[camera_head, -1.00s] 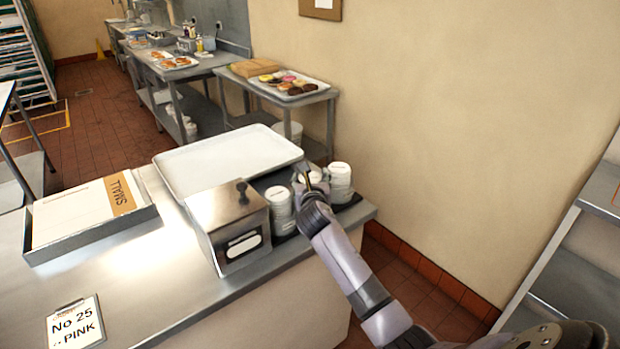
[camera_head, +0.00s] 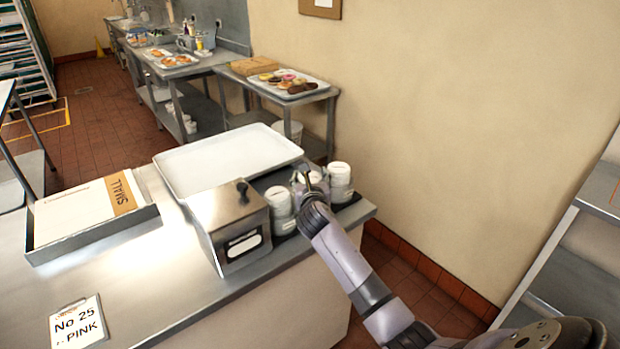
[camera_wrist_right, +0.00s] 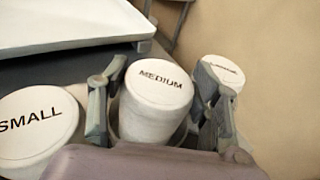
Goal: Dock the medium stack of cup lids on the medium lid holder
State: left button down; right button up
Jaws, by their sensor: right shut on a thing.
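The medium stack of cup lids (camera_wrist_right: 158,92), white with MEDIUM printed on top, stands between the fingers of my right gripper (camera_wrist_right: 155,105) in the right wrist view. The gripper is shut on it, one finger at each side. The stack also shows in the head view (camera_head: 315,177), partly hidden by my gripper (camera_head: 310,180). A grey curved rim, perhaps the medium lid holder (camera_wrist_right: 116,128), shows around the stack's lower side. Whether the stack is fully seated there is hidden. My left gripper is out of view.
The SMALL stack (camera_head: 279,203) stands left of the gripper and another labelled stack (camera_head: 340,178) right of it, both close. A metal dispenser box (camera_head: 230,225) and a white tray (camera_head: 225,160) are to the left. The counter's right edge is near.

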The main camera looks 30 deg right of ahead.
jog(key=shift+f+b, duration=0.3)
jog(key=shift+f, duration=0.25)
jog(key=o, duration=0.9)
jog(key=shift+s+a+r+p, duration=0.2)
jog(key=shift+s+a+p, duration=0.1)
jog(key=shift+s+p, duration=0.3)
jog(key=p+v, duration=0.7)
jog(key=v, duration=0.2)
jog(key=shift+s+a, duration=0.25)
jog(key=shift+s, duration=0.05)
jog(key=shift+f, duration=0.1)
